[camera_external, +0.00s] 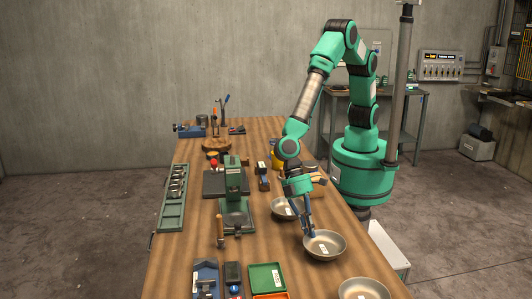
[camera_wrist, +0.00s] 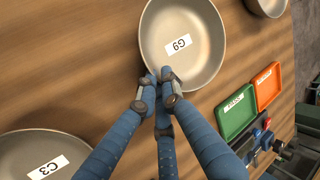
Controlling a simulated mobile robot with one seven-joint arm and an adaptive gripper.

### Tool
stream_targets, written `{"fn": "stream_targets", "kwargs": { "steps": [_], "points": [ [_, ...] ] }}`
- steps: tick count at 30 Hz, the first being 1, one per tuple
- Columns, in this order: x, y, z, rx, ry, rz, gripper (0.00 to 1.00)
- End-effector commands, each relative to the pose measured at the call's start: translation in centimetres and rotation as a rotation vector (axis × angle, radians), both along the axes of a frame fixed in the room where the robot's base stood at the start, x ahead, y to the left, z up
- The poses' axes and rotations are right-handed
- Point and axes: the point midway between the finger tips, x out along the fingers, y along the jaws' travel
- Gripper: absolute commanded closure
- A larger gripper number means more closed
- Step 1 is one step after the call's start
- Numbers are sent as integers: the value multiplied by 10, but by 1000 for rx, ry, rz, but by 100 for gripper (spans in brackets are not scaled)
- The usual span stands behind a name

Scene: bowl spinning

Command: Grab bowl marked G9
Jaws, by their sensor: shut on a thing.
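The bowl marked G9 (camera_wrist: 201,58) is a shallow metal bowl with a white label, in the upper middle of the wrist view. In the external view it is the middle bowl (camera_external: 336,246) on the right side of the table. My gripper (camera_wrist: 166,75) has blue fingers and is shut on the near rim of this bowl. In the external view my gripper (camera_external: 311,234) reaches down to the bowl's left rim. The bowl appears to rest on the table; any small gap under it cannot be told.
A bowl marked C3 (camera_wrist: 28,146) is at the lower left of the wrist view. Another bowl (camera_external: 364,290) stands at the table's near right. A green tray (camera_external: 267,277) and an orange tray (camera_wrist: 267,84) lie near the front. A spinning machine (camera_external: 234,185) stands mid-table.

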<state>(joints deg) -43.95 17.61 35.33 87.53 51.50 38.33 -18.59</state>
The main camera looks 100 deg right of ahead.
Motion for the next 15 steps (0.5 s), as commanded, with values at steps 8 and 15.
{"fn": "stream_targets", "kwargs": {
  "steps": [8,15],
  "points": [
    [0,0,5,1,-1,0,100],
    [1,1,26,2,-2,1,100]
  ]
}}
